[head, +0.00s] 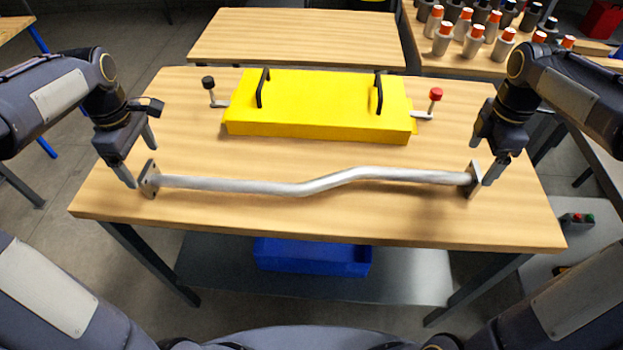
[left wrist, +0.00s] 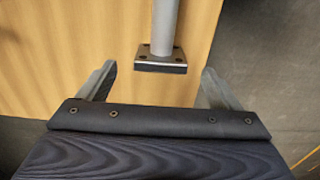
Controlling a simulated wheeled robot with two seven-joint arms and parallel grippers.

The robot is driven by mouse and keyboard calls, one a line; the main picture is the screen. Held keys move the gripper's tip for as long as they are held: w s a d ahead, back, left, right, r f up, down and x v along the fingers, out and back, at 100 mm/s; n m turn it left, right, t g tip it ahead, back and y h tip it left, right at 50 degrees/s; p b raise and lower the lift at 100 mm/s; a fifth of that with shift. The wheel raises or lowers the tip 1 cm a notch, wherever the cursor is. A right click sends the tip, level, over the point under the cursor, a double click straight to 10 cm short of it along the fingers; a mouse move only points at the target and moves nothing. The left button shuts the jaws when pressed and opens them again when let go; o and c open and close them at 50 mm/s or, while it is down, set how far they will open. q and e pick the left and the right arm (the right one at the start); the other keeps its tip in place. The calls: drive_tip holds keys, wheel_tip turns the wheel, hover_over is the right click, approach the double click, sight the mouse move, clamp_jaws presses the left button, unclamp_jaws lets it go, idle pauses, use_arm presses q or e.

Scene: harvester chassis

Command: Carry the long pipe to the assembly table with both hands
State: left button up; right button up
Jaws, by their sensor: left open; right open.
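The long pipe (head: 300,188) is a grey metal tube with a bend in the middle and a flange plate at each end. It lies on the wooden table (head: 330,228) near its front edge. My left gripper (head: 141,164) is open beside the pipe's left flange. In the left wrist view the flange (left wrist: 161,60) sits just beyond the gap between the open fingers (left wrist: 158,85), with nothing between them. My right gripper (head: 484,165) is open at the pipe's right flange (head: 473,179). Whether its fingers touch the flange I cannot tell.
A yellow box (head: 320,105) with two black handles stands behind the pipe, with a black and a red knob at its sides. A bare table (head: 296,35) is behind. A table at back right holds several orange-topped cylinders (head: 473,40). A blue bin (head: 312,257) sits below.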

sight(150, 176)
use_arm(q)
wheel_tip(150, 176, down, 7)
drive_tip(key=shift+f, duration=0.1)
use_arm(e)
wheel_tip(150, 176, down, 7)
drive_tip(key=shift+f, duration=0.1)
use_arm(q)
drive_tip(key=shift+s, duration=0.1)
clamp_jaws()
use_arm(e)
clamp_jaws()
